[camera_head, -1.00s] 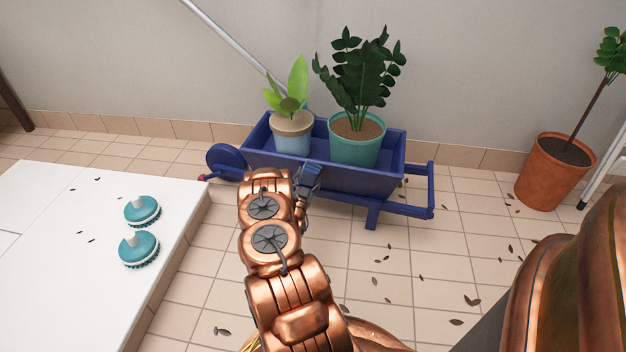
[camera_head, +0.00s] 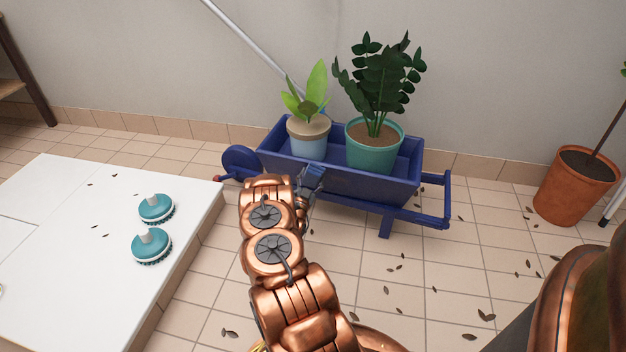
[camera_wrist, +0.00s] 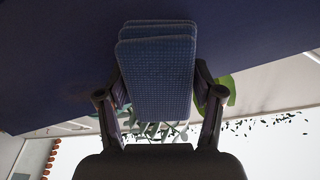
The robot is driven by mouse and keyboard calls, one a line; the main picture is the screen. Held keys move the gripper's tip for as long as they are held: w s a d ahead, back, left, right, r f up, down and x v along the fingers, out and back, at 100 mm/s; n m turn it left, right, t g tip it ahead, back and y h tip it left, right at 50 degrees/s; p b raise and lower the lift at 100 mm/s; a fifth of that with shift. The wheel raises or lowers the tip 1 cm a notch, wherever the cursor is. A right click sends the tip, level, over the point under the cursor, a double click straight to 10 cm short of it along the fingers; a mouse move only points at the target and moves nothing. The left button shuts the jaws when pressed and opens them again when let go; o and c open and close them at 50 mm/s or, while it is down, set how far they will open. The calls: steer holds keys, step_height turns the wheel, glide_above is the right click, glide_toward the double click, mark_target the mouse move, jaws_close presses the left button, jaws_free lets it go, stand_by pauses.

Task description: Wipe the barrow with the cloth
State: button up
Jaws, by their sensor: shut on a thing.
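The dark blue wooden barrow (camera_head: 350,184) stands on the tiled floor by the wall, with two potted plants in it. My gripper (camera_head: 308,190) is at the barrow's near side, below the light blue pot. In the wrist view my gripper (camera_wrist: 158,100) is shut on a folded, textured blue cloth (camera_wrist: 157,72). The barrow's dark blue panel (camera_wrist: 60,65) lies behind the cloth there. I cannot tell whether the cloth touches the panel. My arm hides part of the barrow's lower left side.
A white platform (camera_head: 80,235) with two teal brushes (camera_head: 153,246) stands at left. A terracotta pot (camera_head: 573,188) is at right. Dry leaves are scattered on the floor. A pale pole (camera_head: 245,38) leans behind the barrow. Open floor lies right of my arm.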

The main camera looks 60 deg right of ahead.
steer(key=shift+b+v, duration=0.5)
steer(key=shift+v, duration=2.55)
steer(key=shift+s+a+f, duration=0.1)
steer(key=shift+s, duration=0.05)
steer(key=shift+b+v, duration=0.45)
steer(key=shift+v, duration=0.9)
